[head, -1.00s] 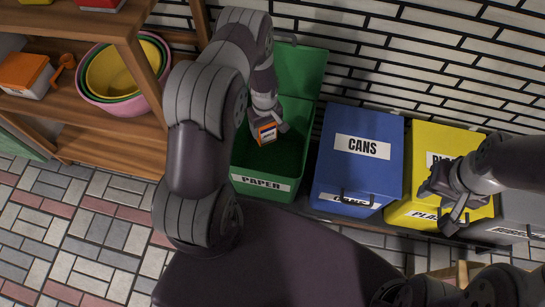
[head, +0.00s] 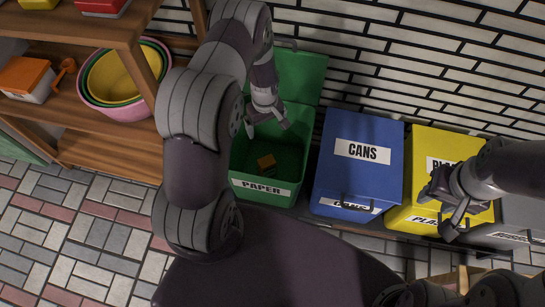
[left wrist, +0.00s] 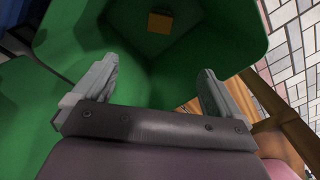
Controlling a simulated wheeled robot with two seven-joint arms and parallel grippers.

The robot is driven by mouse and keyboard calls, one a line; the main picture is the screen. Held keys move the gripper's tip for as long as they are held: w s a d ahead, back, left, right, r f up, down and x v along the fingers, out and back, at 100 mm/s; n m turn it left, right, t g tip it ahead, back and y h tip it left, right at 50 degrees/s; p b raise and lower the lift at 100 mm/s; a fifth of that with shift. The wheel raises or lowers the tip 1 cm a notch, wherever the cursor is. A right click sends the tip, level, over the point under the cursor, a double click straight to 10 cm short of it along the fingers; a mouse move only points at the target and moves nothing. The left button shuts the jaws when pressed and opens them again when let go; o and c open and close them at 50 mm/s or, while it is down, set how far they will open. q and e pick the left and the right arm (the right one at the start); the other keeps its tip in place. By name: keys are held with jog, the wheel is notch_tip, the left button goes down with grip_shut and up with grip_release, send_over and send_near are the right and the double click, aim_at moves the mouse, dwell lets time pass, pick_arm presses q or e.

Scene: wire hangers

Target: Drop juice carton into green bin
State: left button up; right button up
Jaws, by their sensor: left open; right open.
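The orange juice carton (head: 266,162) lies inside the open green bin (head: 264,185), which is labelled PAPER, low down in its shade. The carton also shows in the left wrist view (left wrist: 161,24) as a small orange block inside the green bin (left wrist: 120,45). My left gripper (head: 267,130) is above the bin's opening, open and empty, apart from the carton. Its two fingers show spread apart in the left wrist view (left wrist: 155,85). My right gripper (head: 448,217) is open and empty, in front of the yellow bin.
A closed blue CANS bin (head: 357,165) stands right of the green bin. A yellow bin (head: 430,150) and a grey bin (head: 505,232) follow. A wooden shelf (head: 105,150) with nested bowls (head: 112,75) is at left. The tiled floor at lower left is clear.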

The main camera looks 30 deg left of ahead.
pick_arm(q)
notch_tip(320, 180, up, 7)
jog(key=shift+p, duration=0.45)
